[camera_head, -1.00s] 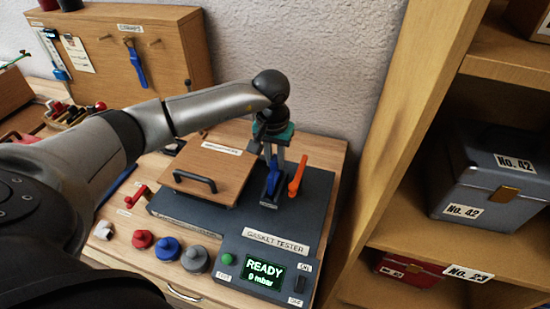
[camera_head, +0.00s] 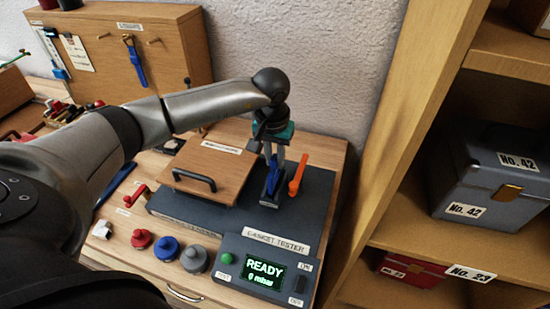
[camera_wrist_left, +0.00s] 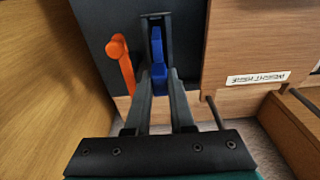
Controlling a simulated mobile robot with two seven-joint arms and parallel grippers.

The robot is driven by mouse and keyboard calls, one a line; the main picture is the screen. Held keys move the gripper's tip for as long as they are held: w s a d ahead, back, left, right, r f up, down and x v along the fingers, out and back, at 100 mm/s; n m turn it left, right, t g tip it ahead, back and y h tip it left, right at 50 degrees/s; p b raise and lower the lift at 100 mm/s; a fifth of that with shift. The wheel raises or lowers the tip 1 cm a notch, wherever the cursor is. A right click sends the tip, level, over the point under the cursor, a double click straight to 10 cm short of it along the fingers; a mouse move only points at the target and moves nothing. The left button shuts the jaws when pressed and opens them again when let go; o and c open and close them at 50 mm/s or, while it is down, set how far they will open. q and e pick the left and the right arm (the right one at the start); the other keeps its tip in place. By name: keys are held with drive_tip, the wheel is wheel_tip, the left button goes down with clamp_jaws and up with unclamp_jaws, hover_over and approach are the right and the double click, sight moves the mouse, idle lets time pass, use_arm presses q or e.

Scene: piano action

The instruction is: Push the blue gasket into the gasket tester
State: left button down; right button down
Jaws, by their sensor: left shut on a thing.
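The gasket tester (camera_head: 318,190) is a dark grey bench unit with a label and a green display reading READY, 0 mbar. The blue gasket (camera_head: 270,183) sits at a dark slotted holder (camera_head: 266,199) on the tester's top; the wrist view shows the blue gasket (camera_wrist_left: 159,62) at the slot (camera_wrist_left: 154,22). My left gripper (camera_head: 273,165) reaches down over it, and its fingers (camera_wrist_left: 160,82) are shut on the blue gasket. How deep the gasket sits in the slot is hard to tell. My right gripper is not in view.
An orange lever (camera_head: 298,175) stands close beside the slot. A wooden lid with a black handle (camera_head: 195,180) covers the tester's left part. Red, blue and grey knobs (camera_head: 167,249) stand in front. The wall is behind; a shelf (camera_head: 400,130) rises at right.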

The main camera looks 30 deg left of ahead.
sight(275, 170)
use_arm(q)
drive_tip(key=shift+f+b, duration=0.9)
idle(0.8)
drive_tip(key=shift+f+b, duration=0.3)
drive_tip(key=shift+f, duration=0.05)
drive_tip(key=shift+f+b, duration=0.85)
drive_tip(key=shift+b, duration=0.1)
idle(0.6)
drive_tip(key=shift+c, duration=2.3)
unclamp_jaws()
drive_tip(key=shift+r, duration=0.1)
drive_tip(key=shift+r+p, duration=2.45)
drive_tip(key=shift+r, duration=1.25)
